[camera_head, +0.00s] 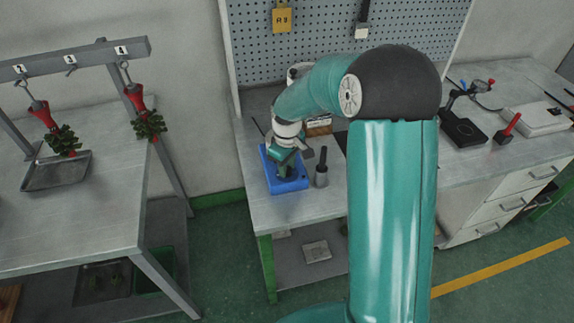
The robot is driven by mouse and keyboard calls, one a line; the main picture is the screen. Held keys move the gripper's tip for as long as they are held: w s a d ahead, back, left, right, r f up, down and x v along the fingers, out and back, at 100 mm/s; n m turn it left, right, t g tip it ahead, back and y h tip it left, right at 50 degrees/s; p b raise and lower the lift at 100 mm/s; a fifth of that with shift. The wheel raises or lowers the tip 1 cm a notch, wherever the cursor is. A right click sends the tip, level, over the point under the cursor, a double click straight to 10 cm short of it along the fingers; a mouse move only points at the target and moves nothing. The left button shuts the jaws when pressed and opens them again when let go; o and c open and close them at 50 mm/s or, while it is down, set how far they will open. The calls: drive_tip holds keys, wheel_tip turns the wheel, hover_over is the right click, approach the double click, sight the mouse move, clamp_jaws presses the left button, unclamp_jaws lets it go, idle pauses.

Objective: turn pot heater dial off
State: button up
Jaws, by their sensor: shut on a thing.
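A white pot-like shape (298,71) shows behind my arm, mostly hidden.
A dark upright tool (321,168) stands just right of the blue unit. A small box (318,125) lies behind. My arm crosses the bench middle. At left, a table (95,215) carries a rack with red-and-green hanging pieces. A pegboard (300,40) backs the bench.

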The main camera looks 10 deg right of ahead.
drive_tip(key=shift+n, duration=0.6)
drive_tip(key=o, duration=1)
drive_tip(key=shift+c, duration=0.2)
drive_tip(key=shift+r, duration=0.1)
wheel_tip(320, 180, up, 14)
drive_tip(key=shift+f, duration=0.2)
